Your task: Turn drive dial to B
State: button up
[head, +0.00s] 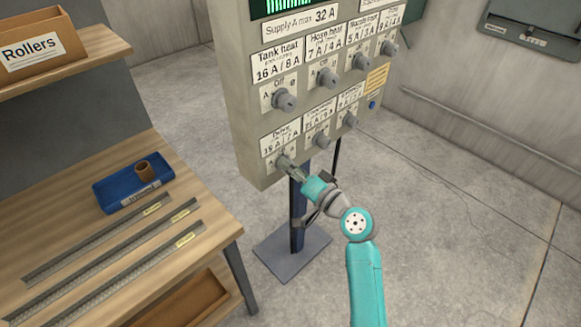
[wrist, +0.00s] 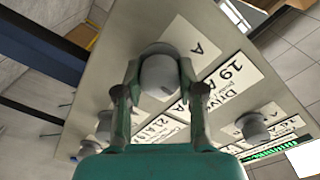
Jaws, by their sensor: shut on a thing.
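The drive dial (head: 282,163) is a grey round knob at the lower left of the grey control panel (head: 244,120), under a label reading Drive. In the wrist view the dial (wrist: 160,72) sits between the two fingers of my gripper (wrist: 160,88). The fingers touch it on both sides, so my gripper is shut on it. A short dark mark shows on the knob's face. The letter A is visible beside the knob; the B mark is hidden. In the head view my gripper (head: 291,170) reaches the dial from the lower right.
Other knobs are close by: the tank heat dial (head: 284,100) above and another dial (head: 321,141) to the right. A wooden bench (head: 85,225) with a blue tray (head: 112,193) and metal strips stands left. Open floor (head: 450,220) lies to the right.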

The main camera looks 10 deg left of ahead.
jog(key=m, duration=0.4)
jog(key=shift+f+m, duration=0.1)
jog(key=shift+m, duration=1.5)
jog(key=o, duration=1.1)
jog(key=shift+o, duration=0.2)
jog(key=v, duration=1.2)
